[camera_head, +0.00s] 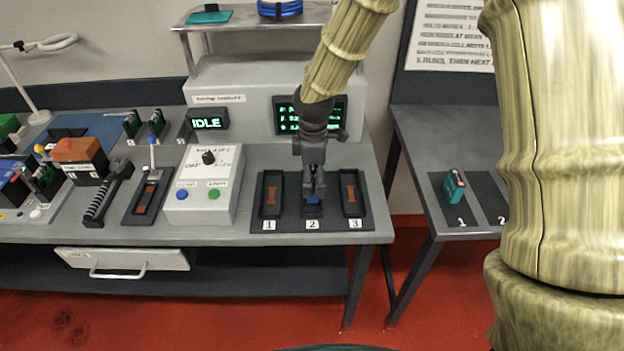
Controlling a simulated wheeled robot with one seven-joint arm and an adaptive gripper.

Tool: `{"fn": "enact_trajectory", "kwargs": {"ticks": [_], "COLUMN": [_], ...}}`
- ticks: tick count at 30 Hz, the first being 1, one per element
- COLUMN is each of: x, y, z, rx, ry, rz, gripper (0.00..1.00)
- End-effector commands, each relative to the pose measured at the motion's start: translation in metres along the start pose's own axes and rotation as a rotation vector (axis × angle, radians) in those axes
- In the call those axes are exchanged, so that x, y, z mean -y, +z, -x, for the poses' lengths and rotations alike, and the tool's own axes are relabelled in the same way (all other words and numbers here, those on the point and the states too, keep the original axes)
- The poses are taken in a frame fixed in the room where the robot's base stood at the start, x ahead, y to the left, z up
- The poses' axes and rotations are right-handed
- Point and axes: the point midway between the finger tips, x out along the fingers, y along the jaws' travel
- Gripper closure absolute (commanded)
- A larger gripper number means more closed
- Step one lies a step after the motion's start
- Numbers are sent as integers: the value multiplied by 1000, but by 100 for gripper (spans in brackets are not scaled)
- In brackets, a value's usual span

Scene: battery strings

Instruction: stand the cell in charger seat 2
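The charger base (288,226) lies at the front right of the main bench, with seats labelled 1, 2 and 3. Seat 1 (271,194) and seat 3 (351,192) are empty and show copper-coloured strips. My gripper (313,190) points down over seat 2 (312,211) and hides most of it. A small blue patch, seemingly the cell (316,189), shows between the fingers at the seat. The fingers are close about it; I cannot tell whether they grip it or how far down it sits.
A control box (205,185) with a dial and two buttons stands left of the charger. Behind are an IDLE display (208,122) and a green-text screen (289,115). A teal cell (453,187) stands on position 1 of the right table; position 2 there is empty.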

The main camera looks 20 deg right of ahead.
Motion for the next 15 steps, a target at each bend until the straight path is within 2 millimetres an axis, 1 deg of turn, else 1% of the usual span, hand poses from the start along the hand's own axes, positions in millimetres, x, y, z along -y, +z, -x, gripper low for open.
{"fn": "enact_trajectory", "kwargs": {"ticks": [8, 15], "x": [-14, -14], "y": [-3, -3], "z": [0, -24], "rx": [-1, 1], "ry": [1, -1], "rz": [0, 1], "gripper": [54, 54]}}
